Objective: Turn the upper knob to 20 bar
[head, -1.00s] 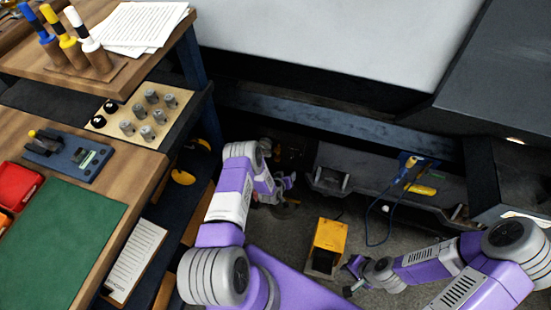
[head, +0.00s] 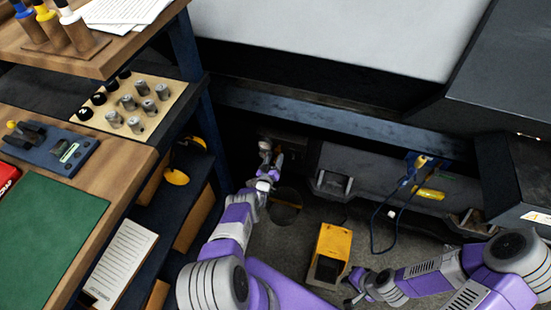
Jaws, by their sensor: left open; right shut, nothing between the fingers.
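No knob with a bar scale can be made out; the recess under the machine is dark. My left gripper (head: 267,158) is in front of that recess, at the machine's lower left. It is open, but its fingers are small and dark, and I cannot tell whether they touch anything. Whatever lies directly behind it is hidden. My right gripper (head: 352,289) is low over the floor, right of the yellow pedal box, shut and empty.
A yellow pedal box (head: 331,253) stands on the floor between my arms. A blue cable (head: 375,228) hangs from the machine at right. The workbench (head: 122,160) on the left holds a beige board (head: 158,103) with grey cylinders. Bare floor lies around the pedal.

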